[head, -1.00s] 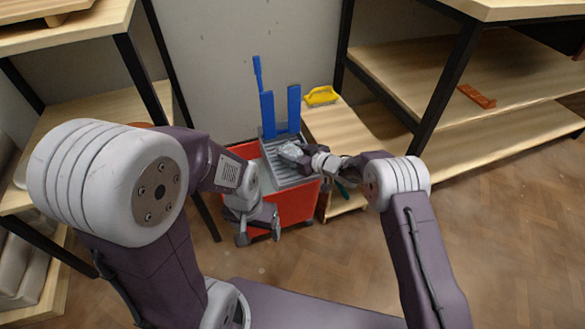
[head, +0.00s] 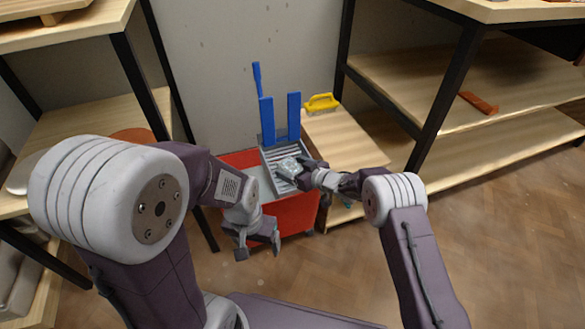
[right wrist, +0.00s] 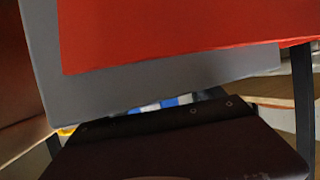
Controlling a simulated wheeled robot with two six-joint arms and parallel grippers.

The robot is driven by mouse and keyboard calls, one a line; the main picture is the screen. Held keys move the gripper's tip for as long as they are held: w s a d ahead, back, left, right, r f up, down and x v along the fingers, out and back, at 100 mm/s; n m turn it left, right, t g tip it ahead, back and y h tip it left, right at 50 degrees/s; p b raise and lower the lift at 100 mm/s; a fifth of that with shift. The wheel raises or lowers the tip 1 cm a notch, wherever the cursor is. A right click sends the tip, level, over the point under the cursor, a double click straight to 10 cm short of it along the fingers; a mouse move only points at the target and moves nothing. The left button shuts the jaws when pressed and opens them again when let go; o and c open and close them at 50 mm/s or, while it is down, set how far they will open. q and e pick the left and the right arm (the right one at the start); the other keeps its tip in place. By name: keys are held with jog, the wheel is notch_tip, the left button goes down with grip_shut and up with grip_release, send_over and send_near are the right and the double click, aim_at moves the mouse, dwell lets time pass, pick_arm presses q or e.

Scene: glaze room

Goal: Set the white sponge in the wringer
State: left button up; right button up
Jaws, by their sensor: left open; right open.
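The wringer (head: 270,155) is a grey slatted tray with blue uprights and a blue handle (head: 257,78), set on a red bucket (head: 295,214). A pale, mottled lump that looks like the white sponge (head: 288,166) is over the wringer's slats. My right gripper (head: 298,174) is open at the wringer, right beside the sponge and partly covering it. I cannot tell whether its fingers touch the sponge. My left gripper (head: 260,247) is open and empty, low in front of the bucket. The right wrist view shows no clear sponge.
A low wooden shelf (head: 345,145) stands right of the bucket, with a yellow brush (head: 322,103) on it. Black-legged wooden racks stand at left and right. An orange-brown block (head: 478,102) lies on the right rack. Floor at the lower right is clear.

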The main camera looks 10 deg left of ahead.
jog(key=shift+d+r, duration=0.1)
jog(key=shift+r, duration=0.2)
jog(key=p+v, duration=0.5)
jog(key=v, duration=0.3)
jog(key=shift+r, duration=0.25)
jog(key=shift+s+d+b, duration=0.7)
jog(key=shift+d+b, duration=0.1)
jog(key=shift+d, duration=0.2)
jog(key=shift+s+d+r, duration=0.35)
jog(key=shift+d+r, duration=0.05)
jog(key=shift+d, duration=0.05)
